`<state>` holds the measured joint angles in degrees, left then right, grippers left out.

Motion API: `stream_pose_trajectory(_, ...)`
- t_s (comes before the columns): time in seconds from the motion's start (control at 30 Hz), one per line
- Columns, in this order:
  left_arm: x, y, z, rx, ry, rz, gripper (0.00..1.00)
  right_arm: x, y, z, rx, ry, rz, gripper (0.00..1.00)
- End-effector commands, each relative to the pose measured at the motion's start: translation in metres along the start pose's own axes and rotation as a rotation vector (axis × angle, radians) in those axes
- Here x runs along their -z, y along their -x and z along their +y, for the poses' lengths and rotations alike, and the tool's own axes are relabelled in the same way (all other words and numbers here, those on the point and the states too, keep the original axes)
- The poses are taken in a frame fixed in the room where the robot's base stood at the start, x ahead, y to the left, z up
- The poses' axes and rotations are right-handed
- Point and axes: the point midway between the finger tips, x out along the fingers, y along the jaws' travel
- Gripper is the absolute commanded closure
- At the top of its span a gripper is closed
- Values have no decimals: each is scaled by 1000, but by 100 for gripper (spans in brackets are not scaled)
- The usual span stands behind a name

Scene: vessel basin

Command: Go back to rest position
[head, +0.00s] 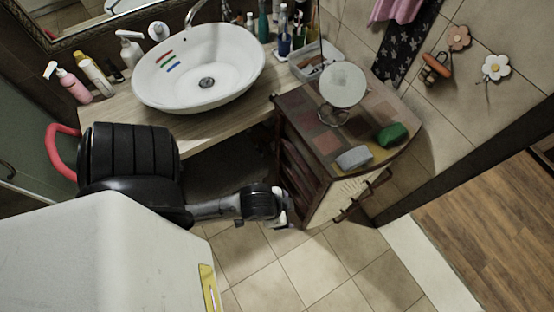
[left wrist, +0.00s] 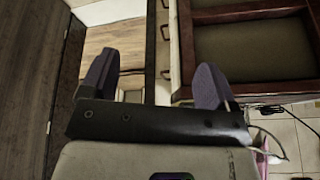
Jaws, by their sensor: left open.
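My left arm reaches in from the left in the head view. Its gripper (head: 284,208) is beside the lower front of the wooden cabinet (head: 318,180), above the tiled floor; whether it touches the cabinet cannot be told there. In the left wrist view the two purple-grey fingers of the left gripper (left wrist: 155,82) stand wide apart, with nothing held between them. Past the fingers the cabinet's handles and its dark, open-framed compartments (left wrist: 248,55) show. My right gripper is in neither view.
A white basin (head: 200,92) with colored stripes sits on a wooden counter (head: 120,108), with bottles around it. A round mirror (head: 343,84), a green item (head: 392,134) and a grey item (head: 354,158) stand on the cabinet. Open tiled floor (head: 310,275) lies in front.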

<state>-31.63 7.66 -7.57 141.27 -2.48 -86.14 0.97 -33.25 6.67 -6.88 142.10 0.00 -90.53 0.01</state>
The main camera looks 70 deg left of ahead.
Motion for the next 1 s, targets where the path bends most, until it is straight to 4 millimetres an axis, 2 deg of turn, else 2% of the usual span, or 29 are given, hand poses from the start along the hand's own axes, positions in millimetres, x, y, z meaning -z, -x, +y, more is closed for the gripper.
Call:
stream_pose_trajectory(0.1,-17,4,6,-37,4,-69,18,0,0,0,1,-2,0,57)
stream_pose_trajectory(0.2,-22,5,8,-47,3,-90,18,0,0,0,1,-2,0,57)
stream_pose_trajectory(0.47,-21,5,8,-47,3,-90,18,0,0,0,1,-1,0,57)
stream_pose_trajectory(0.63,-18,13,7,-46,3,-90,18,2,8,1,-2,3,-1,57)
stream_pose_trajectory(0.77,-10,31,5,-46,3,-89,18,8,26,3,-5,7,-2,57)
stream_pose_trajectory(1.0,13,85,1,-46,3,-89,18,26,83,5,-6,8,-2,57)
